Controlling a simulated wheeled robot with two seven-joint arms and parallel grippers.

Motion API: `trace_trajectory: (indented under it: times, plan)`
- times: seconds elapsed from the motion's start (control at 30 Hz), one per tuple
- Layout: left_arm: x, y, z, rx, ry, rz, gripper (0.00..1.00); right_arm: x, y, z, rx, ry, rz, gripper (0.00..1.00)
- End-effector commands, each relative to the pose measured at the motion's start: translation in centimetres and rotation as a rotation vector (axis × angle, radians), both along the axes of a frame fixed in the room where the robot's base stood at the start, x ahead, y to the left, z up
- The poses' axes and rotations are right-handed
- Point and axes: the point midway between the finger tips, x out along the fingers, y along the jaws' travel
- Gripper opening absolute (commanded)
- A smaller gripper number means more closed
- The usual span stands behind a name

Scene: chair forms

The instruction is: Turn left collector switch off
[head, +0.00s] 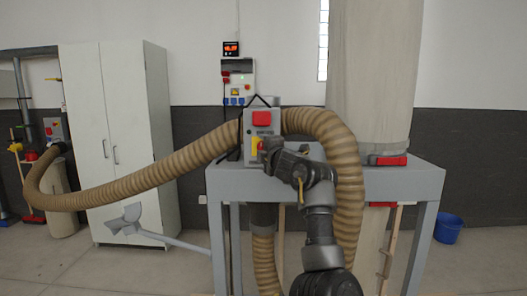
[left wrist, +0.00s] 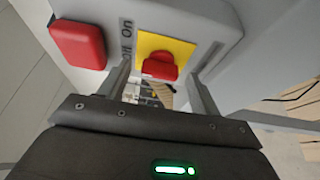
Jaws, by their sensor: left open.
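A grey collector switch box (head: 262,133) stands on the front edge of a grey metal stand, with a yellow switch plate (head: 255,147) on its face. In the left wrist view, a red switch knob (left wrist: 160,66) sits on the yellow plate (left wrist: 170,45), beside the printed words Off and On. Which position the knob is turned to I cannot tell. My left gripper (head: 266,150) is at the box front. It is open, with a finger (left wrist: 157,80) on each side of the knob; whether they touch it is unclear. My right gripper is not in view.
A red button cover (left wrist: 78,44) is beside the switch plate. A ribbed hose (head: 150,178) joins the box area to a second unit (head: 54,130) at the far left. A white cabinet (head: 118,120) stands behind the hose. A blue bucket (head: 448,229) is on the floor right.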

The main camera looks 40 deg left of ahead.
Motion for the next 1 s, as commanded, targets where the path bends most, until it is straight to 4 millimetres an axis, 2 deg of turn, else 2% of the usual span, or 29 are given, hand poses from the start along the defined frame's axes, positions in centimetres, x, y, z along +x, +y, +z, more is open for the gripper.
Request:
trace_trajectory:
  times: [0.13,0.5,0.7,1.0]
  plan:
    - [-0.8,-1.5,-0.3,0.0,-0.004,-0.002,0.64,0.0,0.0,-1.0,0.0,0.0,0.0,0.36]
    - [-4.4,-7.5,-0.2,0.002,-0.002,0.0,0.64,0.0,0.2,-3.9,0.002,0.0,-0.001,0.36]
    - [-5.3,-8.9,0.0,0.0,-0.001,0.0,0.64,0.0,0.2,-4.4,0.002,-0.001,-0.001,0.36]
    - [-5.4,-9.2,0.0,-0.001,0.0,0.0,0.64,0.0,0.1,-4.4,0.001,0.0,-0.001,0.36]
